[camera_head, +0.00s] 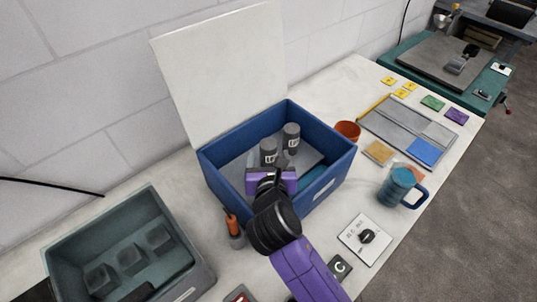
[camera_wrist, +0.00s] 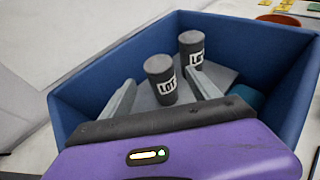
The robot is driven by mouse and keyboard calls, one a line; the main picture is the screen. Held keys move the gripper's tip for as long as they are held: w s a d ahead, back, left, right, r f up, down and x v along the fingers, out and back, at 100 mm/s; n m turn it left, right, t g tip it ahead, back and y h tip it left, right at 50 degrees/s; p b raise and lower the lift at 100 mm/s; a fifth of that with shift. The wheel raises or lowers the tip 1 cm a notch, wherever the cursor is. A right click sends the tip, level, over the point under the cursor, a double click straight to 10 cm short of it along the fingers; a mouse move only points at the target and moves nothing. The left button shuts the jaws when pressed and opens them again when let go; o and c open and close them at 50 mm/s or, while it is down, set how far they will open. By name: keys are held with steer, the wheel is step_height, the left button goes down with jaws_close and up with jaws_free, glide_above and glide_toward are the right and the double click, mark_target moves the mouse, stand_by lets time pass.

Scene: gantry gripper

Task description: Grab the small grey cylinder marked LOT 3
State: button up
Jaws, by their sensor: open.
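Two small grey cylinders with white labels stand upright in the open blue box. The nearer cylinder (camera_head: 268,151) shows in the wrist view (camera_wrist: 160,72) with "LOT" on its label; its number is not readable. The farther cylinder (camera_head: 291,132) stands to its right and behind; it also shows in the wrist view (camera_wrist: 191,45), its label partly cut off from sight. My gripper (camera_wrist: 162,82) is open inside the box, fingers pointing at the nearer cylinder, one to each side of it in the picture. I cannot tell whether they reach around it. Nothing is held.
The blue box (camera_head: 330,182) has high walls around my gripper, and a raised pale lid (camera_head: 222,70) behind. A grey-green bin (camera_head: 190,262) with dark blocks stands at left. An orange cup (camera_head: 347,130) and a blue mug (camera_head: 396,188) stand to the right.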

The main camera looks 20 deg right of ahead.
mark_target(269, 153)
steer(key=x, duration=0.5)
steer(key=shift+w+d+f, duration=0.1)
steer(key=shift+w+d, duration=0.05)
steer(key=shift+w, duration=0.05)
jaws_close()
